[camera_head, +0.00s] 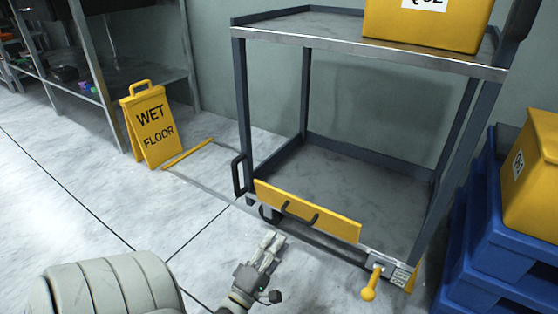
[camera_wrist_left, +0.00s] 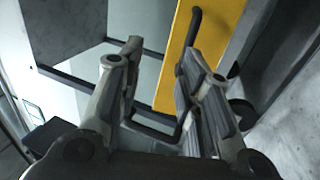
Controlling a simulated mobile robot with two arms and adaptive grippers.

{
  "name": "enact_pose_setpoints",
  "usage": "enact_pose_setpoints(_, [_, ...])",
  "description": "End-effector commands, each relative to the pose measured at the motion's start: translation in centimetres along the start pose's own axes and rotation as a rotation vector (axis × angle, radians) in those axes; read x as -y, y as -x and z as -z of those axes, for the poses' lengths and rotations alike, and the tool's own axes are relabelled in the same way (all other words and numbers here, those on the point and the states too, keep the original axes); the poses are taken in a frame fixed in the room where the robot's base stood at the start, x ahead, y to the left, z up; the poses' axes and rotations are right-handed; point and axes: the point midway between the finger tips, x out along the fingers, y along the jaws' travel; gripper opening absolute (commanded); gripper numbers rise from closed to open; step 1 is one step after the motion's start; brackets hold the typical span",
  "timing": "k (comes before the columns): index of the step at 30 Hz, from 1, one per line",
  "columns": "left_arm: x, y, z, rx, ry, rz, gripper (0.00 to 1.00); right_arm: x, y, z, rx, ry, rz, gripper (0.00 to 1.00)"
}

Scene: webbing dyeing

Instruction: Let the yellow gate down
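The yellow gate (camera_head: 335,227) is a long panel along the front edge of the cart's lower shelf, and it looks raised. A black handle (camera_head: 300,211) is on its face. My left gripper (camera_head: 271,240) is low in front of the gate, below and left of the handle. In the left wrist view, its two fingers (camera_wrist_left: 162,62) are apart, with the gate (camera_wrist_left: 172,88) and its dark handle (camera_wrist_left: 192,28) beyond them. I cannot tell whether a finger touches the handle. My right gripper is not in view.
The grey cart (camera_head: 390,58) carries a yellow bin (camera_head: 425,25) on top. A yellow-knobbed lever (camera_head: 371,284) sits at its lower right. Blue pallets (camera_head: 485,275) with another yellow bin (camera_head: 535,185) stand right. A wet floor sign (camera_head: 150,128) stands left. Floor in front is clear.

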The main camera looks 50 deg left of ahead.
Motion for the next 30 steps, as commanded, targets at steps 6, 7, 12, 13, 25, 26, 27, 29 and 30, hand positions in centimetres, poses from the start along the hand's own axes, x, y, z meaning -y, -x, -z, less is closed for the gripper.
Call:
enact_pose_setpoints(6, [-0.5, 1.6, 0.0, 0.001, 0.0, 0.003, 0.33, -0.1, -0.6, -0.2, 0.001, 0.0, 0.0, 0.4])
enact_pose_setpoints(7, [-0.5, 1.8, 0.0, 0.001, 0.0, 0.003, 0.33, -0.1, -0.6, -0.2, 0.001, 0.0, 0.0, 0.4])
enact_pose_setpoints(12, [-0.7, 2.5, 0.0, 0.0, 0.0, 0.001, 0.33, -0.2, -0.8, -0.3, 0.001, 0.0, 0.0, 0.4])
enact_pose_setpoints(13, [-0.7, 2.6, 0.0, 0.0, 0.0, 0.001, 0.33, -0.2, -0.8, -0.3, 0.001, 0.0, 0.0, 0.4])
enact_pose_setpoints(25, [-0.9, 2.6, 0.0, 0.0, 0.0, 0.002, 0.33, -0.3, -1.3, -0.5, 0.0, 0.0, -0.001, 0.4])
enact_pose_setpoints(26, [-0.8, 2.6, 0.0, 0.0, 0.0, 0.001, 0.33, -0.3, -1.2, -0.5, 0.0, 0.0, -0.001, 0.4])
enact_pose_setpoints(27, [-0.7, 2.6, 0.0, 0.0, 0.0, 0.001, 0.33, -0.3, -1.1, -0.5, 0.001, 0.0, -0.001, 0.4])
enact_pose_setpoints(29, [-0.7, 2.6, 0.0, 0.0, 0.0, 0.001, 0.33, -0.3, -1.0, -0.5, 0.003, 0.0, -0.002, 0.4])
enact_pose_setpoints(30, [-0.7, 2.6, 0.0, 0.0, 0.0, 0.001, 0.3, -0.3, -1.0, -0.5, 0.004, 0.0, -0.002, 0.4])
